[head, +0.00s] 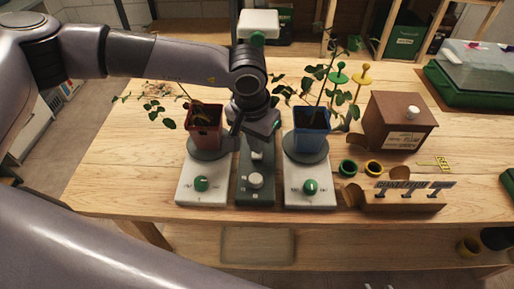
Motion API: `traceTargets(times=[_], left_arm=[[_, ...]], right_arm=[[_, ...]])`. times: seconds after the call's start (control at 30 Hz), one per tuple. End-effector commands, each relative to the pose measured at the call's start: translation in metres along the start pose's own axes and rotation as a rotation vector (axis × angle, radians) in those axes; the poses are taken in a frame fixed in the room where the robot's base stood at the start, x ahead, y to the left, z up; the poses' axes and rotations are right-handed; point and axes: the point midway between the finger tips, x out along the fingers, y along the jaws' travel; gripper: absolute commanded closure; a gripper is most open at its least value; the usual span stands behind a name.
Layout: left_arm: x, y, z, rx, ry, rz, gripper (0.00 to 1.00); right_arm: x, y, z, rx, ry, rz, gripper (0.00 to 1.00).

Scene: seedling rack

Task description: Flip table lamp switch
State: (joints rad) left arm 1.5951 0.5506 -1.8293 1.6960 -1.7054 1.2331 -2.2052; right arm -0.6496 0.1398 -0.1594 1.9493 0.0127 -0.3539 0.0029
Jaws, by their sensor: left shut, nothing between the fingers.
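A table lamp stands mid-table, with a white head (258,20) at the top and a dark green base (256,197) at the front. My arm hides most of its stem. A round white knob (255,180) sits on the base, with a smaller light part (257,156) just behind it. I cannot tell which of these is the switch. My left gripper (256,142) is shut and empty, pointing down over the rear of the base, behind the white knob. Whether it touches the lamp is unclear. My right gripper is not in view.
A red pot (205,130) and a blue pot (307,130) with plants stand on white dial units (203,192) either side of the lamp. To the right are a brown box (398,122), a wooden label holder (400,199) and a green-based tray (470,90).

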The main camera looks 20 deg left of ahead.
Motion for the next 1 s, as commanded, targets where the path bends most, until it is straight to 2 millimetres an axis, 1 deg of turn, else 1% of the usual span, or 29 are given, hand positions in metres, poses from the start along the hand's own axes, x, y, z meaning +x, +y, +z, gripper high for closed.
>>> traceTargets(times=[0.57, 1.0], left_arm=[[0.0004, 0.0001, 0.0001, 0.000, 0.000, 0.000, 1.00], [0.0066, 0.0000, 0.0010, 0.000, 0.000, 0.000, 1.00]], right_arm=[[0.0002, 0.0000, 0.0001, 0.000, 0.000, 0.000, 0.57], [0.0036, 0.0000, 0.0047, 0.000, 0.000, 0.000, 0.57]])
